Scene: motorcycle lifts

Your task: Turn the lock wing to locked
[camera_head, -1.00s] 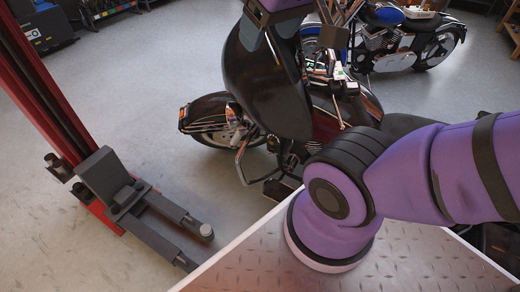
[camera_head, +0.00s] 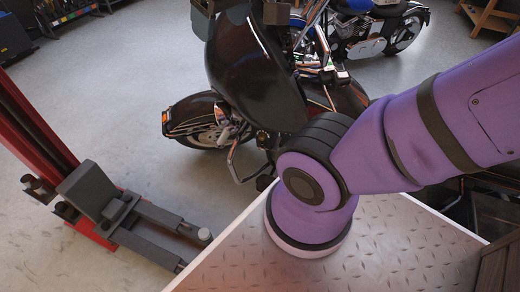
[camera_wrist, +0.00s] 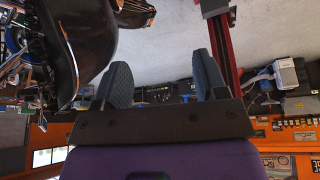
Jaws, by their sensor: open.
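I cannot make out the lock wing in either view. My gripper (camera_wrist: 163,78) is open and empty in the wrist view, its two dark ribbed fingers standing well apart. In the head view only dark parts that look like its fingers show at the top edge, in front of the black motorcycle. A red lift post (camera_head: 38,125) with a dark grey carriage (camera_head: 100,195) and low arms stands at the left. A red post (camera_wrist: 222,45) also shows beyond the fingers in the wrist view.
A black motorcycle (camera_head: 255,80) stands in the middle, a blue one (camera_head: 375,25) behind it. My purple arm crosses the right side above a diamond-plate surface (camera_head: 410,235). A wooden slatted thing (camera_head: 498,265) is at the lower right. Grey floor between post and motorcycle is clear.

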